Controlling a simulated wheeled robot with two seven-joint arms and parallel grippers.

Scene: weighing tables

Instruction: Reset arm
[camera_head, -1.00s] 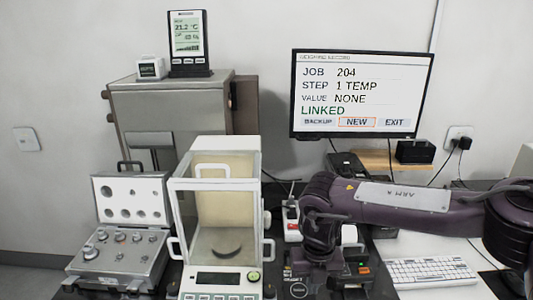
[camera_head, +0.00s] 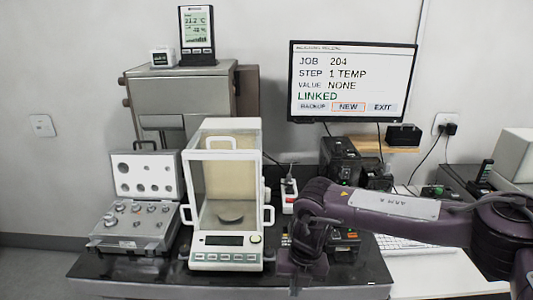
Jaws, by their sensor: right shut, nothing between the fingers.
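My right arm comes in from the right, and its purple gripper (camera_head: 300,262) points down over the front part of the dark table, right of the balance. The gripper is shut and empty; its fingertips are hard to make out. My left gripper is not in view. The glass-walled balance (camera_head: 228,240) stands left of the gripper, with a round pan (camera_head: 230,217) inside that looks empty. The monitor (camera_head: 352,80) at the back reads JOB 204, STEP 1 TEMP, VALUE NONE, LINKED, with NEW outlined.
An open weight case (camera_head: 135,225) lies left of the balance. Dark devices (camera_head: 340,160) stand behind my arm. A white keyboard (camera_head: 400,244) lies partly behind my forearm.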

